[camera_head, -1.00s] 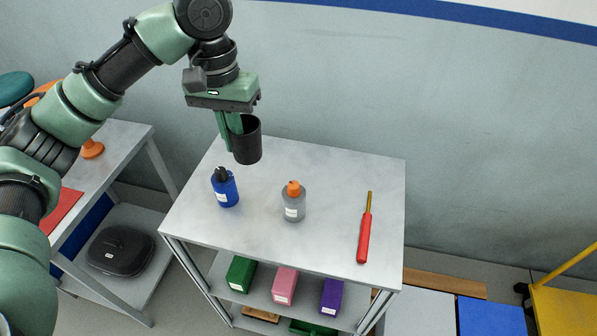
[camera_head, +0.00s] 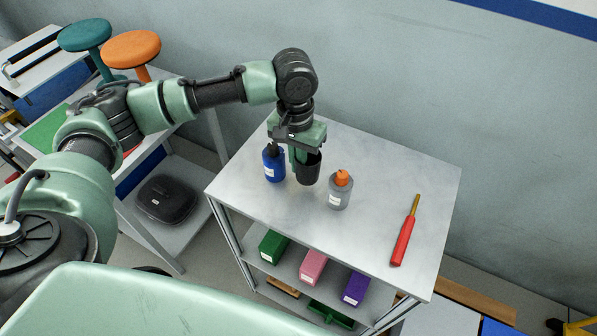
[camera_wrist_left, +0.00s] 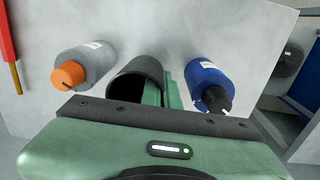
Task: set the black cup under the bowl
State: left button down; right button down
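The black cup (camera_head: 308,170) is upright at my left gripper (camera_head: 299,158), between two bottles over the grey table top (camera_head: 390,170). The gripper's green fingers are closed at the cup's wall. In the left wrist view the cup (camera_wrist_left: 137,79) shows its dark mouth, with the green finger beside it. I cannot tell whether the cup's base touches the table. No bowl shows in these frames. My right gripper is out of view.
A blue bottle (camera_head: 273,164) stands close left of the cup, and a grey bottle with an orange cap (camera_head: 340,192) close right. A red-handled tool (camera_head: 404,240) lies farther right. Green, pink and purple boxes (camera_head: 313,267) sit on the shelf below. The table's back right is clear.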

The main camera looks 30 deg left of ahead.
aim_at(298, 175)
pick_arm(q)
jog(key=shift+f, duration=2.1)
jog(key=c, duration=1.7)
grip_release()
jog(key=shift+f, duration=0.1)
